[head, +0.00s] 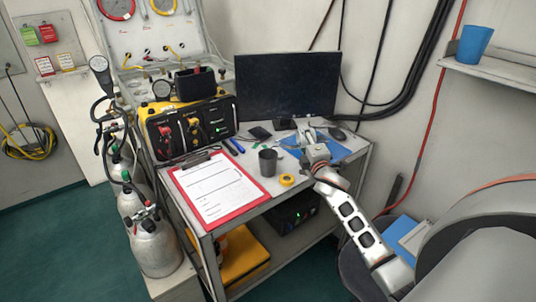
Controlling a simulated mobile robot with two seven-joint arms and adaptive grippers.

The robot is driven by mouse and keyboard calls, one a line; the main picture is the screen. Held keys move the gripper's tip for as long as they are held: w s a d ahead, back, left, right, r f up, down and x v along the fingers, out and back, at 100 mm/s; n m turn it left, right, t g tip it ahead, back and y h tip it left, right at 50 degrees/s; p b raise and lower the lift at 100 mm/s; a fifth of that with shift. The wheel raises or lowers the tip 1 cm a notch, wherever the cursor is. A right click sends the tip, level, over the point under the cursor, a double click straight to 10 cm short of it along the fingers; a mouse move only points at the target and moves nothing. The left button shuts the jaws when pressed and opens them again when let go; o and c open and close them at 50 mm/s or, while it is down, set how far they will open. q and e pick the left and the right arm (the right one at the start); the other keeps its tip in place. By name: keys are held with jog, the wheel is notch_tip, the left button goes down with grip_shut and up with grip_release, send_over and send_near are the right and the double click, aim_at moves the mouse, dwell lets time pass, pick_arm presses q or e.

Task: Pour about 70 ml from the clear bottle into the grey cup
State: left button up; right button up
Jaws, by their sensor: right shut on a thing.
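The grey cup (267,162) stands upright on the workbench, just right of the red clipboard. My right gripper (309,138) reaches in from the lower right, over the blue mat, and is to the right of the cup and apart from it. It is shut on a small pale, see-through thing that looks like the clear bottle (306,131). The bottle is mostly hidden by the gripper, so its tilt and fill level cannot be told. My left gripper is not in view.
A roll of yellow tape (287,180) lies close to the cup, near the bench's front edge. The red clipboard (213,187) covers the left front. A monitor (285,85) and the yellow air panel (190,128) stand behind. A blue cup (473,44) is on the wall shelf.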

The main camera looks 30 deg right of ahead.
aim_at(304, 146)
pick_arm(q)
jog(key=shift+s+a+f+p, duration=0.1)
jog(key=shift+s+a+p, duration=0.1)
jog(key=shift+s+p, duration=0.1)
pick_arm(e)
jog(key=shift+r+n, duration=0.3)
dwell(0.7)
notch_tip(304, 146, down, 3)
jog(key=m+b, duration=0.2)
jog(key=b, duration=0.1)
jog(key=shift+s+d+r, duration=0.1)
jog(key=shift+d+r, duration=0.05)
jog(key=shift+d+f+m+b, duration=0.25)
jog(key=shift+f+m+b, duration=0.55)
jog(key=shift+m+b, duration=0.15)
jog(key=shift+r, duration=0.2)
jog(key=shift+s+d+f+m, duration=0.1)
jog(key=shift+f+m, duration=0.1)
jog(key=shift+m, duration=0.65)
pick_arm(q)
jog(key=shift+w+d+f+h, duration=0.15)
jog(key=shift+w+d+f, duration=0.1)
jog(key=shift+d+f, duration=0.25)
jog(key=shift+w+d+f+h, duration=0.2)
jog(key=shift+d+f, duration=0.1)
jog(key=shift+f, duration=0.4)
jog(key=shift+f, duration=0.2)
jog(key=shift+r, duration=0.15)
